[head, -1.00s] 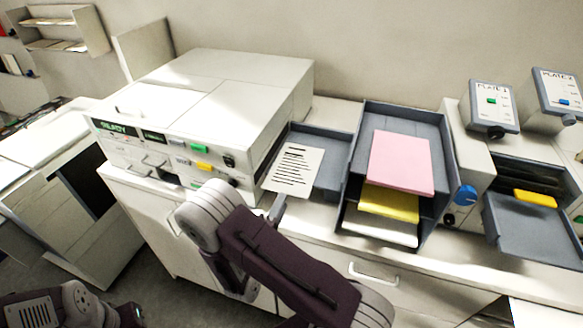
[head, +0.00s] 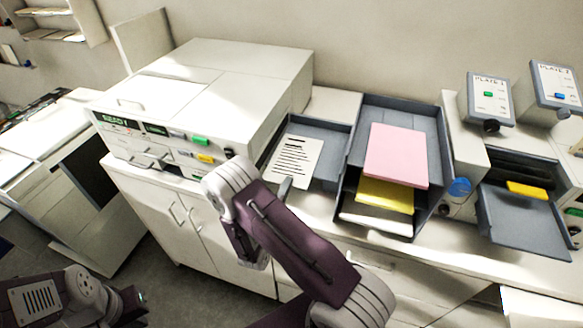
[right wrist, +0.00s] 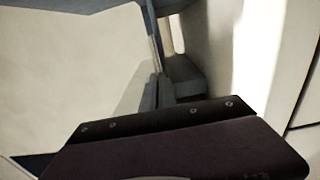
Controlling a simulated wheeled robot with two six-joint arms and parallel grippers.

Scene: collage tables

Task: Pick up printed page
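The printed page (head: 294,160), a white sheet with dark lines of text, lies in the grey output tray (head: 328,176) at the right side of the copier (head: 200,100). My right gripper (head: 284,188) is at the page's near edge, mostly hidden by my right forearm. In the right wrist view, the pale page (right wrist: 65,75) fills the left side and its edge runs to the narrow grey fingers (right wrist: 152,92). Whether the fingers are closed on it is unclear. My left arm shows at the bottom left of the head view, but its fingers do not.
A stacked grey tray (head: 432,170) holds a pink sheet stack (head: 396,155), a yellow stack (head: 386,194) and white paper (head: 376,219). Further right is a machine with a grey tray (head: 525,222) and a yellow piece (head: 527,190). Cabinets stand below the copier.

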